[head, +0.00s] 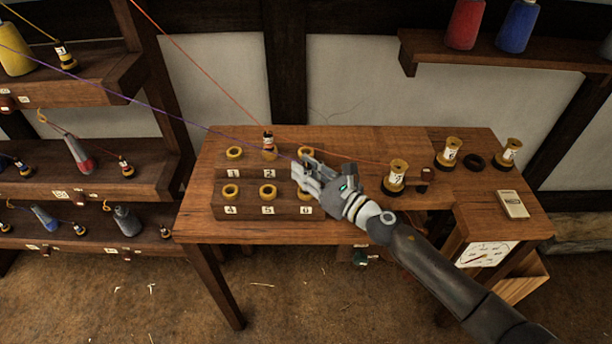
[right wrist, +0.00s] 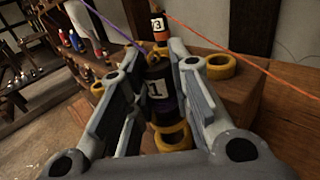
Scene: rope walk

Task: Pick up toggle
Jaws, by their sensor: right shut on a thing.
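A dark toggle labelled 1 (right wrist: 158,90), with yellow bands, is between the fingers of my right gripper (head: 306,170) in the right wrist view. A purple line runs up from it. In the head view, my fingers mostly hide it. My right gripper is shut on it at the right end of the numbered rack (head: 285,172). Another toggle labelled 3 (right wrist: 159,28) stands upright in the rack; it also shows above label 2 in the head view (head: 268,147), with an orange line. My left gripper is out of view.
Yellow rings, such as one above label 4 (head: 231,190), sit on the rack. Yellow spools (head: 398,172) and a dark ring (head: 474,162) stand to the right. Orange and purple lines cross the space above the table. Shelves (head: 75,180) stand at left.

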